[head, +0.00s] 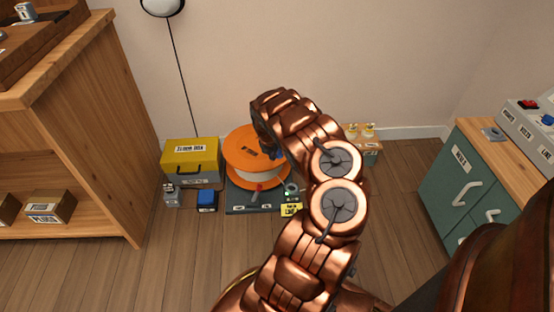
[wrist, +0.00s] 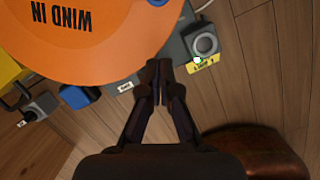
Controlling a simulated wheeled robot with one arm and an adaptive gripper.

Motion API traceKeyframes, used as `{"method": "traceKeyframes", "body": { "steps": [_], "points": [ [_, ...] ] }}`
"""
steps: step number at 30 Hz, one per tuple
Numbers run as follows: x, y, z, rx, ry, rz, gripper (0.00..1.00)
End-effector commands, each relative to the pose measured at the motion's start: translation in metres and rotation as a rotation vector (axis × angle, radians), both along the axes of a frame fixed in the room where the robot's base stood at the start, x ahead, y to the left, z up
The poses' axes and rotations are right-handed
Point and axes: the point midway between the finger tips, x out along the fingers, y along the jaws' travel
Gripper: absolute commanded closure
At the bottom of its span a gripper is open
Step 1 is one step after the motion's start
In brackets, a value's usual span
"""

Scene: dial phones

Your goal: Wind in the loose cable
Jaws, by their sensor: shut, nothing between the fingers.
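An orange reel (head: 240,145) with a pale drum stands on a grey base plate (head: 236,209) by the back wall. In the wrist view its orange disc (wrist: 110,45), lettered WIND IN, fills the upper left, and a blue part (wrist: 158,2) shows at its top edge. My gripper (wrist: 157,66) is shut and empty, its fingertips over or near the disc's lower right edge; contact cannot be told. In the head view my arm hides part of the reel. A round grey fitting (wrist: 204,43) and a yellow tag (wrist: 203,64) sit beside it. No loose cable length is clearly visible.
A yellow box (head: 192,158) and a small blue box (head: 207,200) stand left of the reel. A red-topped lever (head: 257,190) rises from the plate. A wooden shelf (head: 90,130) is at left, a green cabinet (head: 462,185) at right. Floor in front is clear.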

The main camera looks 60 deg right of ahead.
Motion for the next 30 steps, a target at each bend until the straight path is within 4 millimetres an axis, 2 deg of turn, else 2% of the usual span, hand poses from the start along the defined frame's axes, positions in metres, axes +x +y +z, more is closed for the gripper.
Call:
{"method": "traceKeyframes", "body": {
  "steps": [1,11,18,30],
  "points": [
    [0.001,0.000,-0.015,0.004,-0.001,-0.001,1.00],
    [0.004,-0.013,-0.063,0.003,-0.001,0.000,1.00],
    [0.009,-0.036,-0.058,-0.001,-0.004,-0.002,1.00],
    [0.013,-0.052,-0.056,0.000,0.000,0.000,1.00]
  ]
}}
